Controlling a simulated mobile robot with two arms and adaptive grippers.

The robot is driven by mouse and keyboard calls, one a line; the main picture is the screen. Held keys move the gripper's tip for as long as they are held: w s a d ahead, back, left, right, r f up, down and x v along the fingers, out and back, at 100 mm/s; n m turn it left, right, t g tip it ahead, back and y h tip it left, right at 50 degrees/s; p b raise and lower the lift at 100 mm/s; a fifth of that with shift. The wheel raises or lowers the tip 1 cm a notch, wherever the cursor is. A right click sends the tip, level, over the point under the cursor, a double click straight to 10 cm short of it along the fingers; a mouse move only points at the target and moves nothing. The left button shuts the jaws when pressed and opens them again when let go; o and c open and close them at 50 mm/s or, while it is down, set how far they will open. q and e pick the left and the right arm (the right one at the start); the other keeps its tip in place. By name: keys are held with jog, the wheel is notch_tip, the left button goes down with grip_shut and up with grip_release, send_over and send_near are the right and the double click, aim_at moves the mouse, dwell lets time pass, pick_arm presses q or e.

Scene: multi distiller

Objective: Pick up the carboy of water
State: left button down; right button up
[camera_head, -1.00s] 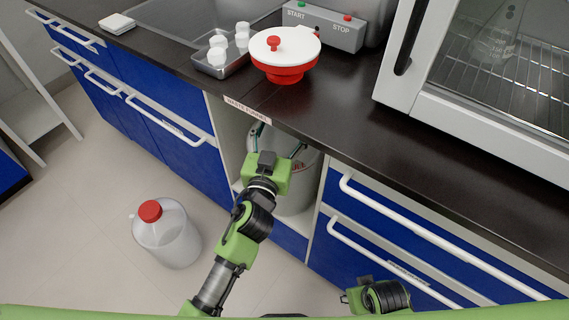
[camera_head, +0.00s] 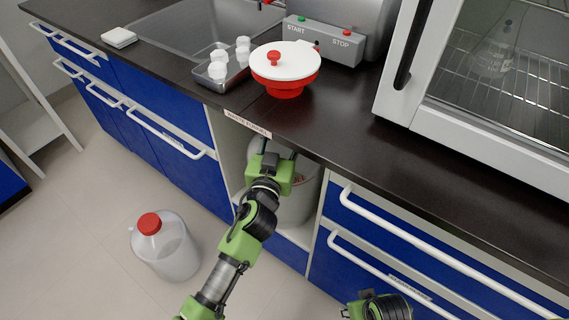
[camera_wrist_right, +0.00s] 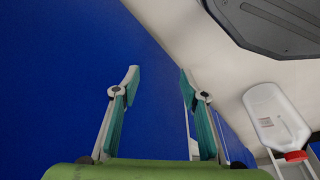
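The carboy of water (camera_head: 172,255) is a translucent plastic jug with a red cap (camera_head: 149,223). It stands upright on the floor at lower left in the head view, with nothing touching it. It also shows at the right of the right wrist view (camera_wrist_right: 275,115). My left gripper (camera_head: 279,150) is at the open cabinet bay under the counter, right of and away from the carboy. Its fingers are mostly hidden behind its body. My right gripper (camera_wrist_right: 160,80) is open and empty, by a blue cabinet front. In the head view only part of it shows, at the bottom edge.
A pale bin (camera_head: 300,200) stands in the open bay behind my left gripper. Blue drawers with white handles (camera_head: 165,135) flank it. On the dark counter (camera_head: 330,135) are a red-and-white lidded vessel (camera_head: 285,68) and a tray of white-capped bottles (camera_head: 208,84). Floor around the carboy is clear.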

pick_arm(q)
jog(key=shift+r, duration=0.25)
